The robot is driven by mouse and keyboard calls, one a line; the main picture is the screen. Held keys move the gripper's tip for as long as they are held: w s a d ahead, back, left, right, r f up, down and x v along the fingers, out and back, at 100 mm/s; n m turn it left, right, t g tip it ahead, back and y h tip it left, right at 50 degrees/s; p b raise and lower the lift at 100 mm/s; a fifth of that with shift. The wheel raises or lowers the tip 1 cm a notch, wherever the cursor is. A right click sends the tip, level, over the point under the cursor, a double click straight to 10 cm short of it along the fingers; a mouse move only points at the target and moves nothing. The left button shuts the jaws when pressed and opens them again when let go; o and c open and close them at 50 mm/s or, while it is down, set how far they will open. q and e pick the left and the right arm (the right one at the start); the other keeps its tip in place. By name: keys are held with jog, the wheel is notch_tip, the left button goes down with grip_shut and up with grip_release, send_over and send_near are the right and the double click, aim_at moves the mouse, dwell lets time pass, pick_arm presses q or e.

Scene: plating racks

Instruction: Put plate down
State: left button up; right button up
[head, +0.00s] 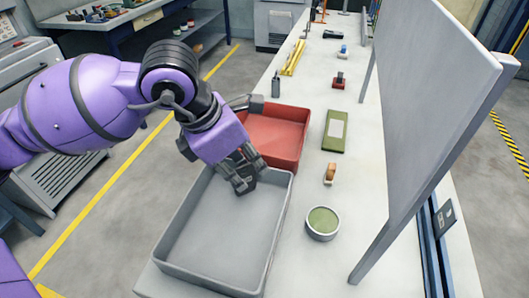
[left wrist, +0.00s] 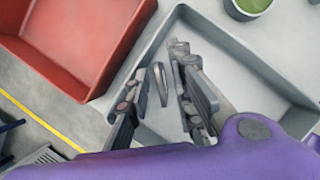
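My left gripper (head: 241,168) reaches down over the grey tray (head: 168,268), near its far end. In the left wrist view its two fingers (left wrist: 163,75) stand apart over the grey tray (left wrist: 258,78). A small thin grey disc, which looks like the plate (left wrist: 160,84), shows nearly edge-on between the fingers. Gaps seem to show beside it, and I cannot tell whether it rests on the tray. In the head view the gripper hides this disc. My right gripper is in neither view.
A red tray (head: 284,120) stands just beyond the grey one. To the right are a round green-topped tin (head: 322,222), a small brown-handled item (head: 330,173) and a green box (head: 335,130). A tall grey panel (head: 425,95) borders the bench's right side.

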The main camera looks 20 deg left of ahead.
pick_arm(q)
jog(key=shift+a+r, duration=0.15)
jog(key=shift+r, duration=0.45)
jog(key=v, duration=1.1)
jog(key=shift+s+p, duration=0.2)
jog(key=shift+p, duration=0.1)
